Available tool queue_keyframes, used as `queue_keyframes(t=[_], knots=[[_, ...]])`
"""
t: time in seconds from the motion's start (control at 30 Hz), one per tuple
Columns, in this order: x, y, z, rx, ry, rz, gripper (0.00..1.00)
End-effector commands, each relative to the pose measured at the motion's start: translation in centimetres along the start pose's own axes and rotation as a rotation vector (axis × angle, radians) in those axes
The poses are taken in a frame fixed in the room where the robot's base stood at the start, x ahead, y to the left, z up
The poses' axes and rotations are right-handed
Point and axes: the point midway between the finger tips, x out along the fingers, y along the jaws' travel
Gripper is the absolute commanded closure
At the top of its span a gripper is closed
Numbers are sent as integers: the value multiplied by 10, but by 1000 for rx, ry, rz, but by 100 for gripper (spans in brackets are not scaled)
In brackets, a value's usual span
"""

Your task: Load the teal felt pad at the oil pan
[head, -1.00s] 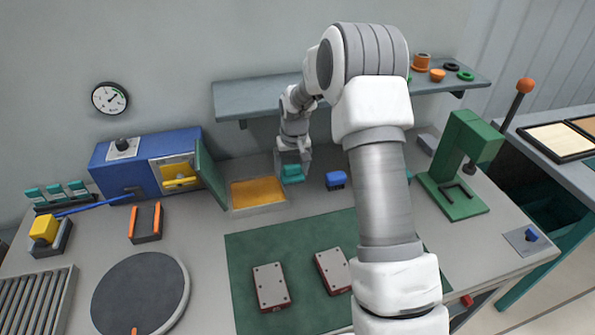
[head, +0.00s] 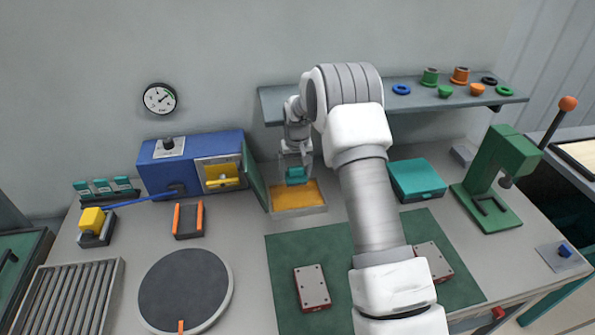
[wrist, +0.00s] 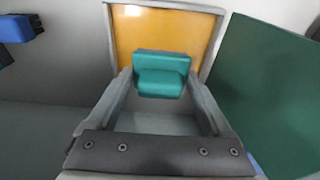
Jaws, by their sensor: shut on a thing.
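The teal felt pad (head: 296,175) is held between the fingers of my gripper (head: 296,170), which is shut on it. It also shows in the wrist view (wrist: 161,74) between the two fingertips (wrist: 161,84). The oil pan (head: 299,210) is a shallow grey-rimmed tray with an amber-orange inside. In the head view the pad appears over the pan's back part. In the wrist view the pad covers part of the pan (wrist: 212,9). How high the pad is above the oil is hard to tell.
An open green door (head: 256,185) of the blue box (head: 190,158) stands close to the pan's left. The shelf (head: 285,104) is above and behind. A blue block (wrist: 17,28) shows in the wrist view. A teal box (head: 418,182) stands to the right.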

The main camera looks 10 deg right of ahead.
Motion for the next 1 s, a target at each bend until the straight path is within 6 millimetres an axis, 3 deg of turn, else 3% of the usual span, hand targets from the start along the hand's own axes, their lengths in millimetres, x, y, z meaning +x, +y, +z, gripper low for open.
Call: queue_keyframes(t=[0.27, 0.7, 1.0], knots=[[15, 0, 2, 0, -1, 0, 60], [56, 0, 8, -1, 1, 0, 60], [59, 0, 8, -1, 2, -1, 60]])
